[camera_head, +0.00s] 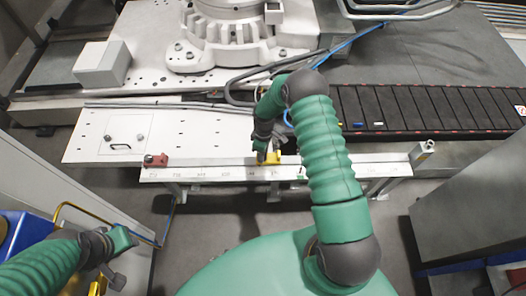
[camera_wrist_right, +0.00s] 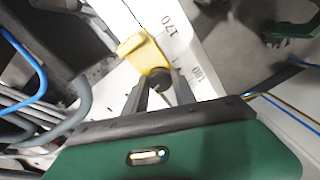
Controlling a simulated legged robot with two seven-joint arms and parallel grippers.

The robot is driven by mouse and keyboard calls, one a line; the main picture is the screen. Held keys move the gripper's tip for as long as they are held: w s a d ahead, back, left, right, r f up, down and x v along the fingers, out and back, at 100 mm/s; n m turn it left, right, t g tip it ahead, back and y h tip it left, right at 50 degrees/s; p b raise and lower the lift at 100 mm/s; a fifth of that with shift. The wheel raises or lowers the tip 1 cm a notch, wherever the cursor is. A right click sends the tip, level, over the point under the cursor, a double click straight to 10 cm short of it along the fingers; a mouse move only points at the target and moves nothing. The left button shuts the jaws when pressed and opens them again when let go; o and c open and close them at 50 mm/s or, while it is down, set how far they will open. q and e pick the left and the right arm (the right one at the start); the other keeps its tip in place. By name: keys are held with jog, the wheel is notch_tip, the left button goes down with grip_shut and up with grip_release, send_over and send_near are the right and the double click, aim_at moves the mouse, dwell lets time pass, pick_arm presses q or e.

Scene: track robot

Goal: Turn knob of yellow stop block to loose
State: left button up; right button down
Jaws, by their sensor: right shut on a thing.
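The yellow stop block (camera_head: 275,157) sits on the pale rail (camera_head: 210,173) near the middle of the head view. In the right wrist view its yellow body (camera_wrist_right: 141,50) lies on the rail beside the printed numbers. Its dark round knob (camera_wrist_right: 158,81) faces my right gripper. My right gripper (camera_head: 265,157) is at the block, with its two fingers (camera_wrist_right: 158,92) on either side of the knob, shut on it. The fingers partly hide the knob. My left gripper (camera_head: 108,278) is low at the left, away from the rail; its finger opening is unclear.
A red stop block (camera_head: 155,160) stands at the rail's left end. A white plate (camera_head: 105,140) and a dark segmented track (camera_head: 425,108) lie behind the rail. A grey cabinet (camera_head: 470,200) stands at the right. Cables and a hose run behind the gripper.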

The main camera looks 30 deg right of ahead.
jog(key=shift+w+r+n+p, duration=0.15)
jog(key=shift+n+p, duration=0.3)
jog(key=shift+n, duration=1.25)
jog(key=c, duration=1)
grip_release()
jog(key=shift+c, duration=0.2)
notch_tip(320, 180, up, 16)
jog(key=p, duration=0.4)
jog(key=shift+w+d+r, duration=0.2)
jog(key=shift+w+d, duration=0.1)
